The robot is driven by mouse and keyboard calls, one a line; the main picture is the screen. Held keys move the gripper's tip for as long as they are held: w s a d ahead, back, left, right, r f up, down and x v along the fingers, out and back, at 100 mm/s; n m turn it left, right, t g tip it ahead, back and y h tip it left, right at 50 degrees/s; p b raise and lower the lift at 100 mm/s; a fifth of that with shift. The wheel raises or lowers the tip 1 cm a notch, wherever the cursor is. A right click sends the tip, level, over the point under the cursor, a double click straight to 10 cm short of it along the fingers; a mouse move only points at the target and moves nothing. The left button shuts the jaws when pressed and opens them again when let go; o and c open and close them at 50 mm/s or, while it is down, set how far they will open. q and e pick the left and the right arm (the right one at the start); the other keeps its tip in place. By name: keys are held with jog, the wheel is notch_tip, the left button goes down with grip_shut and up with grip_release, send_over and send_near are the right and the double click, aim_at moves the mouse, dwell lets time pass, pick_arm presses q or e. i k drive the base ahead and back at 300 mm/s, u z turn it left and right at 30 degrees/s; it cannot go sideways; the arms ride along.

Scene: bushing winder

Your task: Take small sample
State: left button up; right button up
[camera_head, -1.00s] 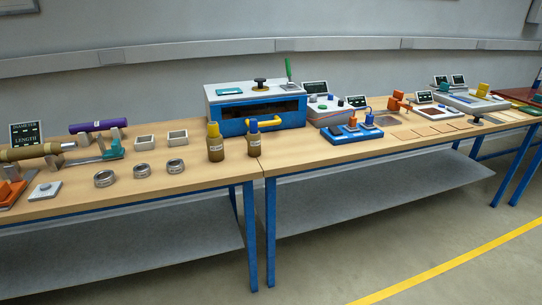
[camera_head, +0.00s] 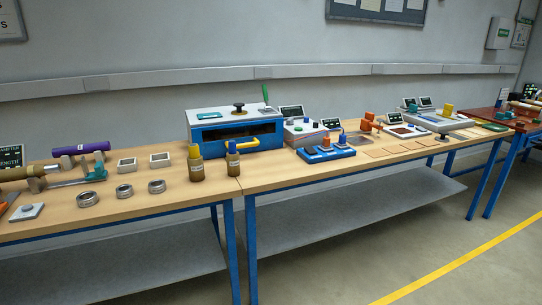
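Neither of my grippers is in view. Candidate samples lie on the long wooden workbench (camera_head: 215,197). Several small flat squares, one of them a tan sheet (camera_head: 376,153), lie in a row along the right bench's front edge. Three round metal tins (camera_head: 124,191) stand near the front of the left bench. Two small square grey trays (camera_head: 159,160) sit behind them. I cannot tell which of these is the small sample.
A blue and white oven-like box (camera_head: 236,133) stands mid-bench, with two brown bottles (camera_head: 196,165) before it. A blue device (camera_head: 326,153), small screens and a purple roll (camera_head: 80,149) also stand there. The floor in front is clear, with a yellow line (camera_head: 440,272).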

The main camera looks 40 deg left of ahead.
aim_at(233, 157)
jog(key=z, duration=0.3)
jog(key=i, duration=1.95)
jog(key=u, duration=0.3)
jog(key=i, duration=1.05)
jog(key=u, duration=1.65)
jog(key=i, duration=0.9)
jog(key=u, duration=0.8)
